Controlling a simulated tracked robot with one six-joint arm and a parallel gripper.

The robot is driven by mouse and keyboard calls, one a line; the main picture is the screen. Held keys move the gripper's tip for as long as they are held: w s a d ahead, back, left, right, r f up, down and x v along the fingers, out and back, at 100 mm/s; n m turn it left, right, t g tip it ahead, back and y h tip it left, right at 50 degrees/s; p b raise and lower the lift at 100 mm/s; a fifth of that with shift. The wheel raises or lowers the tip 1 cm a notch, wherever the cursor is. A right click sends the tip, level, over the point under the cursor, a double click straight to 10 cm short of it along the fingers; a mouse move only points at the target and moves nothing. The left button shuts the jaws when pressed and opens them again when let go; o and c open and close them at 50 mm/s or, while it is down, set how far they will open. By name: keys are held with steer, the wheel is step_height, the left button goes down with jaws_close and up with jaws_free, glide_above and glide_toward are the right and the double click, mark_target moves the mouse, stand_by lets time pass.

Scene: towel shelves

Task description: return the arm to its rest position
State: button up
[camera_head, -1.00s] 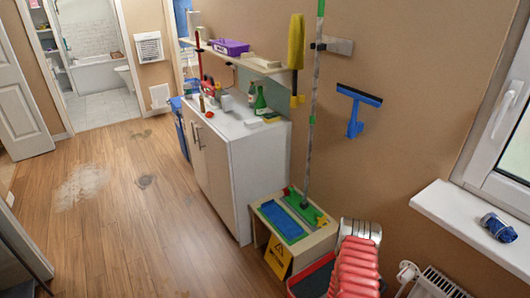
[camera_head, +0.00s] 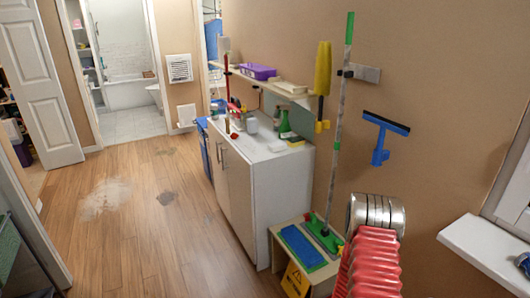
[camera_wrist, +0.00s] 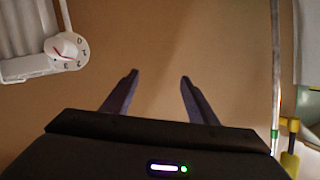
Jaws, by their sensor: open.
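My gripper (camera_wrist: 158,80) shows in the wrist view as two dark fingers, spread apart with nothing between them. A plain tan wall (camera_wrist: 155,40) fills the space beyond them. In the head view, a red, ribbed part with silver rings, apparently my arm (camera_head: 375,255), stands at the lower right, in front of the wall. I cannot make out the fingers there.
A white radiator knob (camera_wrist: 65,52) is left of the fingers; a pole (camera_wrist: 275,90) is at right. In the head view, a white cabinet (camera_head: 283,200) and a low stand (camera_head: 318,278) line the wall. A windowsill (camera_head: 490,255) is at right. Wooden floor (camera_head: 150,235) at left is mostly clear.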

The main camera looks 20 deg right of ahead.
steer(key=w+a+r+n+t+y, duration=0.3)
steer(key=w+a+r+y, duration=0.2)
steer(key=w+a+r, duration=0.65)
steer(key=w+a+r+n+y, duration=0.1)
steer(key=a+r+n+y, duration=0.35)
steer(key=a+r, duration=0.9)
steer(key=s+a+r+n+g+y, duration=0.1)
steer(key=s+a+r+n+y, duration=0.15)
steer(key=s+a+r, duration=0.35)
steer(key=s+a+r+n+y, duration=0.1)
steer(key=s+a+r+n, duration=0.2)
steer(key=s+a+r, duration=0.45)
steer(key=s+a+n+g, duration=0.2)
steer(key=s+a, duration=0.4)
steer(key=s, duration=0.8)
steer(key=shift+s+a+n+y, duration=0.15)
steer(key=shift+s+n+y, duration=0.15)
steer(key=shift+n, duration=0.6)
